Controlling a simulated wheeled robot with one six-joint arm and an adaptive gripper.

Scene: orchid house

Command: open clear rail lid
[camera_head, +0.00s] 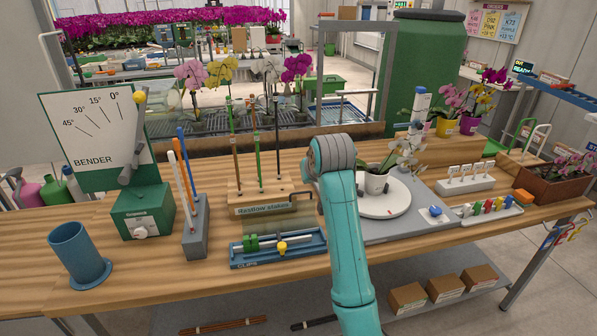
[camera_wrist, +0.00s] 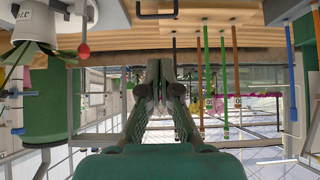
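The blue clips rail (camera_head: 278,249) lies near the front edge of the bench, holding a green clip block (camera_head: 251,243) and a yellow knob (camera_head: 282,247). A faint clear panel (camera_head: 292,217), which looks like the rail's lid, seems to stand tilted up behind the rail; its exact angle is hard to tell. In the wrist view my gripper (camera_wrist: 160,72) has its fingertips together, with nothing seen between them. A dark handle-like bar (camera_wrist: 157,11) shows beyond them at the top, apart from the fingers. In the head view my arm hides the gripper.
A wooden stake block (camera_head: 262,193) with upright stakes stands behind the rail. A grey holder (camera_head: 195,228) and green bender (camera_head: 143,212) stand left. Right of my arm, a white orchid pot (camera_head: 376,183) stands on a white turntable (camera_head: 385,205). Bench front left is partly clear.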

